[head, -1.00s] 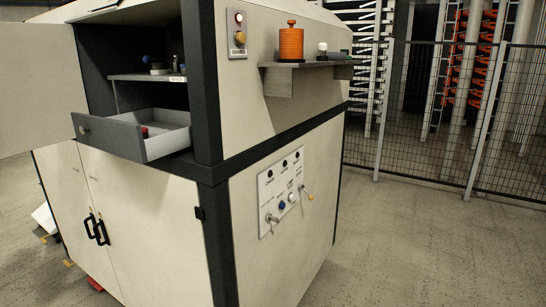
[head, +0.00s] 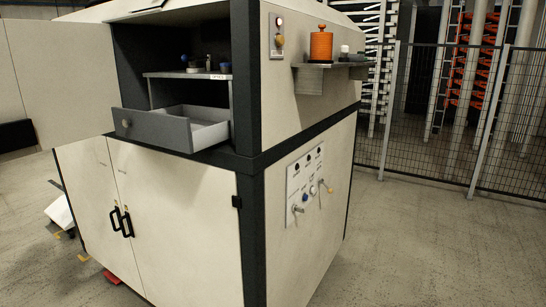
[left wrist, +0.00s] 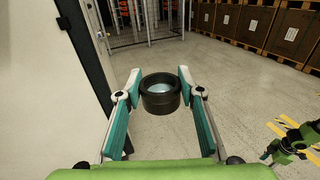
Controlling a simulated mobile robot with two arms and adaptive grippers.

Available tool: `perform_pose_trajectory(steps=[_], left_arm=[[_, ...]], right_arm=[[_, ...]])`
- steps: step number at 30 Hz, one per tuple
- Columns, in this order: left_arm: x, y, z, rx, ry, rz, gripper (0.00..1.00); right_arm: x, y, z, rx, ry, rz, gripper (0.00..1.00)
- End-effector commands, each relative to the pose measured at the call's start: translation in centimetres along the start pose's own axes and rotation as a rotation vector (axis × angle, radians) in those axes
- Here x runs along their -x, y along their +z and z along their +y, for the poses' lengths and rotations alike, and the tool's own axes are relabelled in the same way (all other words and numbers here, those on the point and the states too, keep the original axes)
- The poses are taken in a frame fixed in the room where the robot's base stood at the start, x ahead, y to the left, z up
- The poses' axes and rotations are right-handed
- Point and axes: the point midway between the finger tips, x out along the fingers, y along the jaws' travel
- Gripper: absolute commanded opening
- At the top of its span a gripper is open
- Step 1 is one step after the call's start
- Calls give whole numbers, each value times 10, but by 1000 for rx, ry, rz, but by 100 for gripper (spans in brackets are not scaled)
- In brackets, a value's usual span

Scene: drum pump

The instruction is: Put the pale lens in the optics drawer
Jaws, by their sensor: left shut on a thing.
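The pale lens (left wrist: 160,88) is a pale bluish disc in a thick black ring, seen in the left wrist view. My left gripper (left wrist: 160,93) is shut on it, with the ring between its two fingertips and the lens face partly visible. A grey drawer (head: 153,130) with a round knob stands pulled open in the cabinet, below an inner shelf; I take it for the optics drawer. Neither gripper shows in the head view.
The cabinet's door (head: 55,80) stands open at left. Small items sit on the inner shelf (head: 190,75). An outer ledge (head: 325,75) holds an orange ridged cylinder (head: 321,45). A control panel (head: 305,185) has protruding knobs. The floor at right is clear up to the mesh fence (head: 440,120).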

Motion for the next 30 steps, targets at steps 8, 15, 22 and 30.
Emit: perform_pose_trajectory(steps=[8,15,22,30], left_arm=[[-12,-13,-13,9,99,2,12],[-18,-24,-29,17,236,2,12],[-12,-29,-41,28,379,1,12],[0,-31,-48,29,499,-2,12]], right_arm=[[0,-4,3,0,4,6,40],[0,-3,-1,-1,-1,4,40],[0,-2,-2,0,-3,4,40],[0,-2,-4,1,-4,3,40]])
